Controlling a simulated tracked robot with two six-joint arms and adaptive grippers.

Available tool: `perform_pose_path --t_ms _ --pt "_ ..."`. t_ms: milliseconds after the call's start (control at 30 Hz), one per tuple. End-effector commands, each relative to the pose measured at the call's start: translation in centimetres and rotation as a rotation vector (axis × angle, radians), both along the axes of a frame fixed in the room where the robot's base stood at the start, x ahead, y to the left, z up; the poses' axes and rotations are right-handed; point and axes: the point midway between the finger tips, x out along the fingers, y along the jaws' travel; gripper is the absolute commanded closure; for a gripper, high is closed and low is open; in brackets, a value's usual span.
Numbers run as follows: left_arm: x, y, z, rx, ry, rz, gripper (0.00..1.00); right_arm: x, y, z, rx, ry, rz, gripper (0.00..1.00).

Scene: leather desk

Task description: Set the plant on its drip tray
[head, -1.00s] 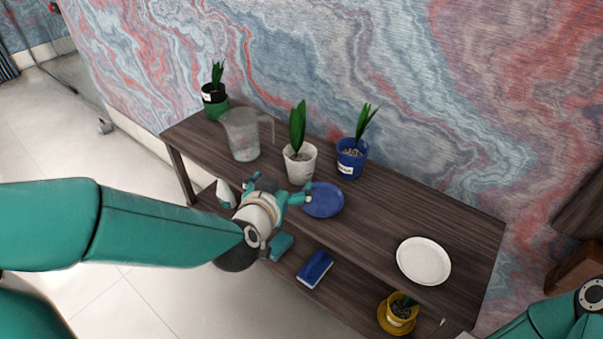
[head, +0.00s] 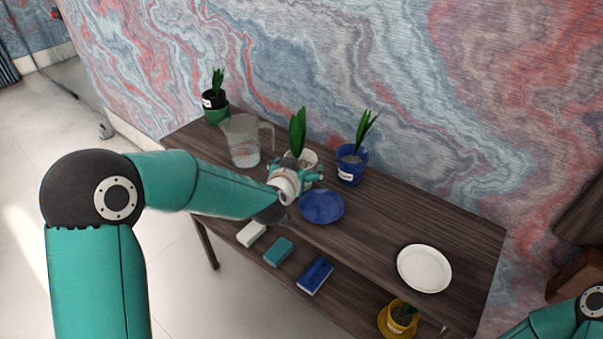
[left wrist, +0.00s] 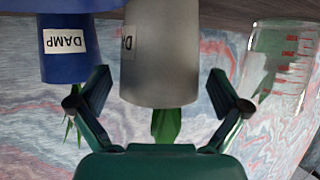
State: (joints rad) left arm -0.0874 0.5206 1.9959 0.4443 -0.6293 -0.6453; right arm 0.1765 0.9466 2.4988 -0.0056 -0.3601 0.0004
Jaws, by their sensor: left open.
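A white pot (head: 309,157) with a green plant stands on the shelf top, partly hidden behind my left gripper (head: 297,172). In the left wrist view, which is upside down, this pot (left wrist: 160,60) sits between the open fingers, its label only partly visible. I cannot tell whether they touch it. A blue pot (head: 351,165) with a plant stands to its right; its label reads DAMP in the left wrist view (left wrist: 62,55). A blue round tray (head: 322,207) lies empty in front. A white round tray (head: 424,268) lies empty at the right. My right gripper is out of view.
A clear measuring jug (head: 242,140) stands left of the white pot. A black-and-green pot (head: 215,108) stands at the far left end. A yellow pot (head: 402,318) on a yellow saucer and several blocks (head: 314,276) are on the lower shelf. The top between both trays is clear.

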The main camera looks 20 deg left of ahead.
Motion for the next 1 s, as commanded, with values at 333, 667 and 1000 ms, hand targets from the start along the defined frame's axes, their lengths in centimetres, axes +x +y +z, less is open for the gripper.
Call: perform_pose_path --t_ms 333,667,1000 --pt "0.45 -0.03 -0.18 0.0 0.0 -0.001 0.1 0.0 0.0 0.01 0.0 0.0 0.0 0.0" --pt "0.44 -0.07 -0.16 0.0 0.0 -0.001 0.65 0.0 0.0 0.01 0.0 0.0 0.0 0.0" --pt "0.5 -0.08 0.14 0.0 -0.005 -0.001 0.82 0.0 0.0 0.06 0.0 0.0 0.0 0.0"
